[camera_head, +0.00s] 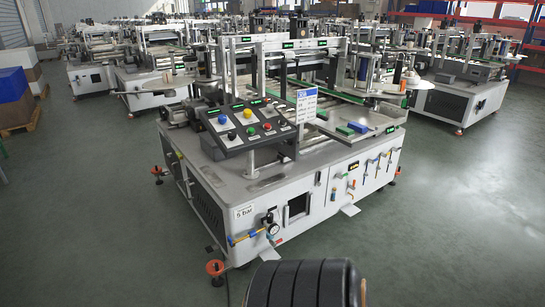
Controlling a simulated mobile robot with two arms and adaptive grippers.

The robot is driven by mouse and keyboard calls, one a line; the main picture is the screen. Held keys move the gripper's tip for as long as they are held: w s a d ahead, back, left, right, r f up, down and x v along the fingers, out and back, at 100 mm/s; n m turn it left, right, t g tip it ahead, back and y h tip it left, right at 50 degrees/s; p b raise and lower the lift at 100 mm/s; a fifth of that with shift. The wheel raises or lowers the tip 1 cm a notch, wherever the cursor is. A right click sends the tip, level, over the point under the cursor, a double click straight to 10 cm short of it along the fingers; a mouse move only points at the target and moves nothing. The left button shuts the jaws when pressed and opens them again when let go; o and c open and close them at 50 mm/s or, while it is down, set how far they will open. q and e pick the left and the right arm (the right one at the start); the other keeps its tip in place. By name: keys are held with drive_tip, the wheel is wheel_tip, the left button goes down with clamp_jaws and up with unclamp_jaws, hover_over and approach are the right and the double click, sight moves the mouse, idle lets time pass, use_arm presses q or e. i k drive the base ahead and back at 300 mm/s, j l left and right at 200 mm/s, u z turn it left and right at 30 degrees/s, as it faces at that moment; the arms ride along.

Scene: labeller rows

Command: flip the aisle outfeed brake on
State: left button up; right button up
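A labelling machine (330,190) stands in the middle of the view, a white cabinet on feet. A sloped dark control panel (235,142) sits on its near left top. The panel carries a blue button (222,119), a yellow button (231,135), a red button (267,126) and several smaller controls with small green displays. Labels are too small to read, so I cannot tell which control is the aisle outfeed brake or how it is set. Coloured handles or valves (352,184) show on the right-hand side face. Neither gripper is in view.
A black ribbed part, probably mine, shows at the bottom edge. A gauge and blue-yellow fitting (262,232) sit low on the machine's near face. Orange-topped feet (215,267) stick out at its corners. More labellers stand behind. Blue boxes (14,98) stand far left. Grey floor lies open left and right.

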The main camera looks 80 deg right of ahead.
sight(209, 249)
drive_tip(key=z, duration=1.85)
drive_tip(key=i+j+u, duration=0.1)
drive_tip(key=i+j, duration=0.15)
drive_tip(key=i, duration=0.3)
drive_tip(key=i+j, duration=0.25)
drive_tip(key=i, duration=0.3)
drive_tip(key=i+j+u, duration=0.15)
drive_tip(key=i, duration=0.4)
drive_tip(key=i+j, duration=0.2)
drive_tip(key=i, duration=0.35)
drive_tip(key=j+u, duration=0.05)
